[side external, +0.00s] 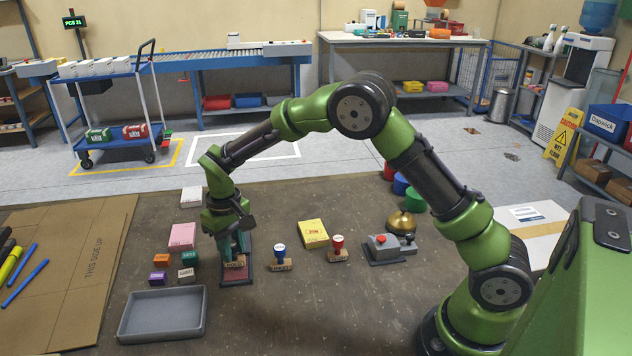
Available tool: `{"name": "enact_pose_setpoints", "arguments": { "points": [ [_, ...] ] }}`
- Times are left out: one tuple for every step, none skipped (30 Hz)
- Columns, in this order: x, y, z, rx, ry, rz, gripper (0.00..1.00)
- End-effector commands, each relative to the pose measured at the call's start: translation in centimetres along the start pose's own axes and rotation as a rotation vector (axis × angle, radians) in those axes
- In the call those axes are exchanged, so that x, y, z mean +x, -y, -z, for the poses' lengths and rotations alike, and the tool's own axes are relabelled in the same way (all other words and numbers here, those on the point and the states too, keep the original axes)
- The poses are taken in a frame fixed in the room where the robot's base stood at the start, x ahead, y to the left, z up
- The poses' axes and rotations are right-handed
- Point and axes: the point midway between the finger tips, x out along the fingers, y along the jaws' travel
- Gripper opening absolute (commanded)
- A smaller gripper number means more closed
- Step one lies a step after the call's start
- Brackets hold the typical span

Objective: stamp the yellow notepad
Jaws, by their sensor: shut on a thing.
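The yellow notepad (316,240) lies flat on the brown table, to the right of my gripper. My gripper (236,249) points down and is shut on a wooden stamp (235,264). The fingers hide most of the stamp's handle. The stamp is over the dark red ink pad (238,280); I cannot tell whether it touches the pad. A blue-handled stamp (280,258) stands between the ink pad and the notepad's front side. A red-handled stamp (338,249) stands just right of the notepad's front edge.
A pink notepad (182,236), a white notepad (191,197) and several small boxes (161,260) lie left of the ink pad. A grey tray (128,318) is at the front. A button box (382,248) and a brass bell (402,223) stand right. The table's front middle is clear.

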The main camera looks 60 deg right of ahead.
Motion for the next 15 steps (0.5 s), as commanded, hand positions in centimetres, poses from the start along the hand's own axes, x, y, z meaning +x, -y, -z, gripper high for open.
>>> {"name": "enact_pose_setpoints", "arguments": {
  "points": [
    [0.0,0.0,0.01,0.0,0.0,0.0,0.1],
    [0.01,0.0,0.01,0.0,0.0,0.0,0.1],
    [0.04,0.0,0.01,0.0,0.0,0.0,0.1],
    [0.07,0.0,0.01,0.0,0.0,0.0,0.1],
    [0.1,0.0,0.01,0.0,0.0,0.0,0.1],
    [0.15,0.0,0.01,0.0,0.0,0.0,0.1],
    [0.19,0.0,0.01,0.0,0.0,0.0,0.1],
    [0.23,0.0,0.01,0.0,0.0,0.0,0.1],
    [0.28,0.0,0.01,0.0,0.0,0.0,0.1],
    [0.32,0.0,0.01,0.0,0.0,0.0,0.1],
    [0.36,0.0,0.01,0.0,0.0,0.0,0.1],
    [0.41,0.0,0.01,0.0,0.0,0.0,0.1],
    [0.44,0.0,0.01,0.0,0.0,0.0,0.1],
    [0.48,0.01,0.01,0.0,0.0,0.0,0.1],
    [0.53,0.0,0.0,0.0,0.0,0.0,0.1]
  ]
}}
